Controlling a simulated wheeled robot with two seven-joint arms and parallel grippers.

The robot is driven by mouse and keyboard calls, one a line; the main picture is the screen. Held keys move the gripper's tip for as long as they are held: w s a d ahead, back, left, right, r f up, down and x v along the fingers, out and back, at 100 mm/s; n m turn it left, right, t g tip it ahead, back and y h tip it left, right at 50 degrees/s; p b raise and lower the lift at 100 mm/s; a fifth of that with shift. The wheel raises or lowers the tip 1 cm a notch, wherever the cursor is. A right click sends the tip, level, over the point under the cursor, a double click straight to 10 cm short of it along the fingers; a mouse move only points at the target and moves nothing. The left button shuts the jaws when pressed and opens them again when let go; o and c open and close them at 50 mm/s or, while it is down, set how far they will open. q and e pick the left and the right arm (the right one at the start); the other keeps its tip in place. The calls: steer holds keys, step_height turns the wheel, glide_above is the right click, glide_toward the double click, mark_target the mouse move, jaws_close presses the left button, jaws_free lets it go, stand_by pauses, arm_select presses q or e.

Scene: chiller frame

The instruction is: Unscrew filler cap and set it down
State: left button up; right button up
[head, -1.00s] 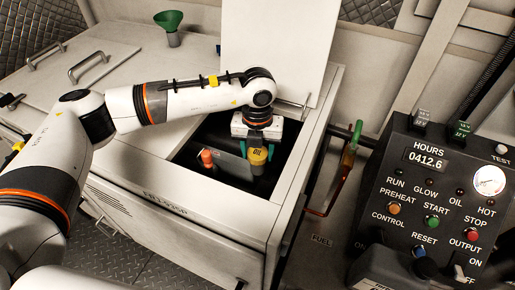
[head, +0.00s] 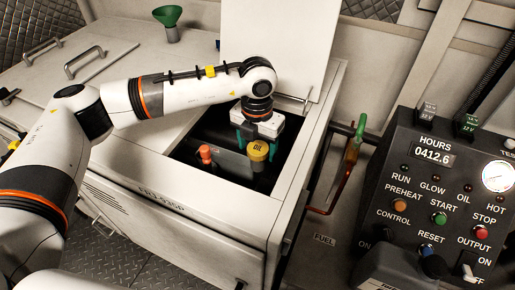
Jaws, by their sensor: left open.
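The yellow filler cap marked OIL (head: 257,151) sits upright inside the open hatch of the white chiller unit (head: 205,222). My left gripper (head: 256,145) reaches down into the hatch at the cap, its teal fingers apart, one on the left and one on the right, a little behind the cap as seen here. I cannot tell whether the fingers touch it. My right gripper is not in view; a dark rounded part at the lower right is unclear.
An orange-red cap (head: 206,152) stands left of the oil cap by a grey plate. The raised white lid (head: 280,45) stands behind the hatch. A green funnel (head: 168,20) is on the top at the back. The control panel (head: 440,190) is at right. The left top surface is mostly clear.

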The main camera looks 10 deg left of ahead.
arm_select(q)
steer(key=m+b, duration=0.2)
steer(key=m, duration=0.1)
steer(key=shift+a+f+m, duration=0.1)
steer(key=shift+f+m, duration=0.05)
steer(key=shift+m, duration=0.25)
steer(key=shift+m+b, duration=0.45)
steer(key=shift+m, duration=0.15)
steer(key=c, duration=1.1)
